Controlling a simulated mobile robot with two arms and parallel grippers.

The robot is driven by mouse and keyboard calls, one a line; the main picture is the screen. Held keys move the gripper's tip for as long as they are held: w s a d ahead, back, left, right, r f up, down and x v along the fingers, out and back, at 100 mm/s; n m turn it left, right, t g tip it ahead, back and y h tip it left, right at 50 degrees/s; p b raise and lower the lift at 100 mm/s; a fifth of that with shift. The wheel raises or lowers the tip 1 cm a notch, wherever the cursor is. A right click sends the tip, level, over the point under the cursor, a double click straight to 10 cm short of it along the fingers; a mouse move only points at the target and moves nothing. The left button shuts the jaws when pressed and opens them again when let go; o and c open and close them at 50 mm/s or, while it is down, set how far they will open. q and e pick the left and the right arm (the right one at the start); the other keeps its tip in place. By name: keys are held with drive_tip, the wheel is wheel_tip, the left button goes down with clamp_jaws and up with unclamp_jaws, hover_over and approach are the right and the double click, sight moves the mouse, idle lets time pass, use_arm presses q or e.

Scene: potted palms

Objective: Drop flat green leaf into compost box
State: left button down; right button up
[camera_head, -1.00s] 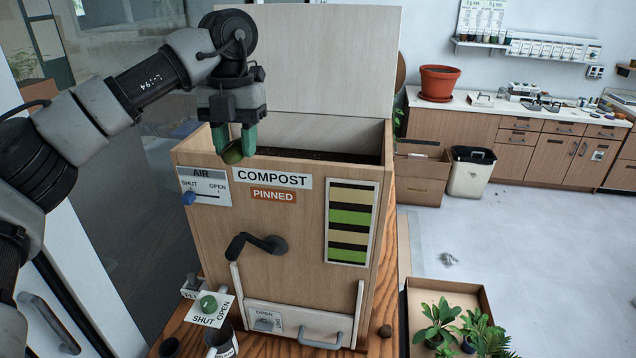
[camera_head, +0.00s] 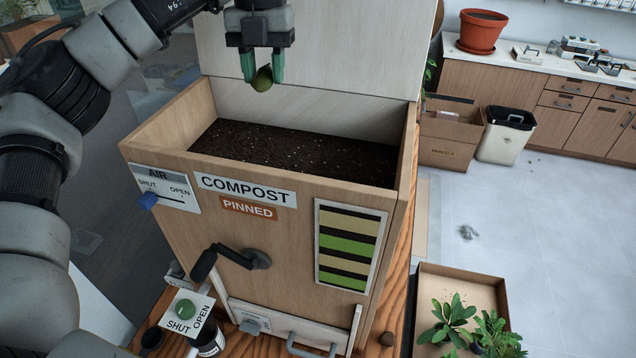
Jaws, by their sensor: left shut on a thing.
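My left gripper (camera_head: 263,78) points down over the compost box, with its green fingers shut on a small dark green leaf (camera_head: 263,80). The leaf looks rounded from here and hangs above the box's opening, apart from the soil. The compost box (camera_head: 185,190) is wooden, with its pale lid standing up at the back. Dark soil (camera_head: 300,152) fills the inside below the rim. My right gripper is not in view.
The box front has a crank (camera_head: 230,258), an air slider (camera_head: 148,200) and a lower flap handle (camera_head: 310,345). A cardboard tray of plants (camera_head: 470,310) lies at lower right. A bin (camera_head: 507,135) and carton (camera_head: 450,130) stand behind. The floor at right is mostly clear.

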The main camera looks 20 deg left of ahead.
use_arm(q)
wheel_tip(320, 180, down, 3)
drive_tip(key=shift+f, duration=0.2)
drive_tip(key=shift+w+f, duration=0.2)
drive_tip(key=shift+f, duration=0.35)
drive_tip(key=c, duration=1.1)
unclamp_jaws()
drive_tip(key=shift+c, duration=0.2)
drive_tip(key=o, duration=0.5)
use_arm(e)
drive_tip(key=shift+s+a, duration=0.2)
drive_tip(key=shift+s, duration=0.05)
use_arm(q)
drive_tip(key=shift+r, duration=0.1)
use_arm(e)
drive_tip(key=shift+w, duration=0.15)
use_arm(q)
approach(266, 88)
drive_tip(key=w, duration=0.1)
drive_tip(key=w+a+f, duration=0.1)
drive_tip(key=w, duration=0.1)
drive_tip(key=shift+w+a+f, duration=0.1)
drive_tip(key=shift+a+f, duration=0.2)
drive_tip(key=shift+f, duration=0.1)
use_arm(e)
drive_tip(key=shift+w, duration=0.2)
